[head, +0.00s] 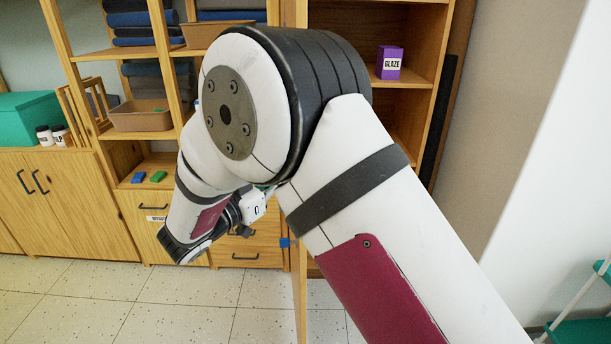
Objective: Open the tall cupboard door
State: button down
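The tall cupboard (430,103) stands behind my arm, and its shelves show on the right. A wooden panel (300,290), seen nearly edge-on, comes forward from the cupboard's left side and reaches lower than its base. It looks like the door standing open. A small blue piece shows at the panel's edge; I cannot tell what it belongs to. My gripper (255,206) is left of the panel, and only its white body shows clearly.
A purple glaze box (390,63) sits on a cupboard shelf. Open shelves with folded cloths (140,28) and a tan bin (141,115) stand left. A teal box (30,117) tops the low cabinet (85,200). Floor at lower left is clear.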

jog(key=shift+a, duration=2.25)
jog(key=c, duration=1.7)
grip_release()
jog(key=shift+s, duration=0.1)
jog(key=v, duration=1.2)
